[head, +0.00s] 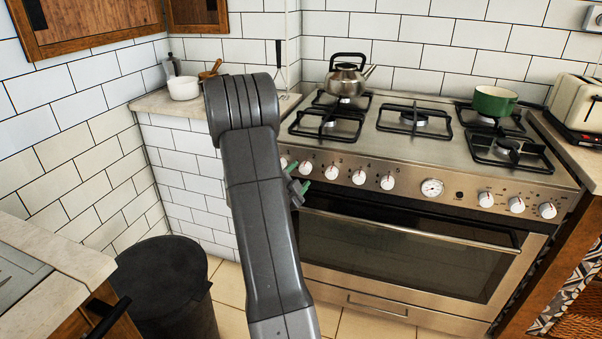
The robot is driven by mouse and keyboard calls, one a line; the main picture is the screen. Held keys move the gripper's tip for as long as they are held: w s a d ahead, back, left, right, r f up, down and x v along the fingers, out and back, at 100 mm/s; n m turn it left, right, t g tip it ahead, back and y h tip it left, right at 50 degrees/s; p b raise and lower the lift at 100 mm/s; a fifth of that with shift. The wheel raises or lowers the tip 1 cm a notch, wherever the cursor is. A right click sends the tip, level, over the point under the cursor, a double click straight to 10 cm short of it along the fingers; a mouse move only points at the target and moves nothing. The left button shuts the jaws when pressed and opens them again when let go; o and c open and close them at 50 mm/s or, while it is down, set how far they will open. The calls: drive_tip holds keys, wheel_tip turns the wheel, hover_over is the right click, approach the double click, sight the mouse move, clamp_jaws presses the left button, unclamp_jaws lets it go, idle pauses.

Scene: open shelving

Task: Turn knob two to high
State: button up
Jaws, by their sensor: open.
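The stove's front panel has a row of white knobs. Knob two (306,168) appears to be the second from the left, with knob one (284,162) to its left and knob three (332,172) to its right. My gripper (298,178) has green fingertips and is open just in front of the panel, at the lower left of knob two. It appears empty; whether it touches the knob cannot be told. My grey arm hides part of the stove's left side. Knob two's pointer setting is too small to read.
A steel kettle (345,77) stands on the back left burner and a green pot (494,101) on the back right. The oven handle (410,236) runs below the knobs. A black bin (165,285) stands at lower left; a toaster (575,105) is at right.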

drive_tip(key=shift+x, duration=1.4)
drive_tip(key=shift+c, duration=0.4)
drive_tip(key=c, duration=0.9)
drive_tip(key=shift+n, duration=0.3)
drive_tip(key=n+b, duration=0.1)
drive_tip(key=n, duration=0.2)
drive_tip(key=n+t, duration=0.1)
drive_tip(key=n, duration=0.2)
drive_tip(key=shift+f+n+b, duration=0.1)
drive_tip(key=shift+n+b, duration=0.2)
drive_tip(key=shift+b, duration=0.05)
drive_tip(key=n, duration=0.7)
drive_tip(key=shift+t+y, duration=0.3)
drive_tip(key=shift+y, duration=0.1)
drive_tip(key=shift+n, duration=0.4)
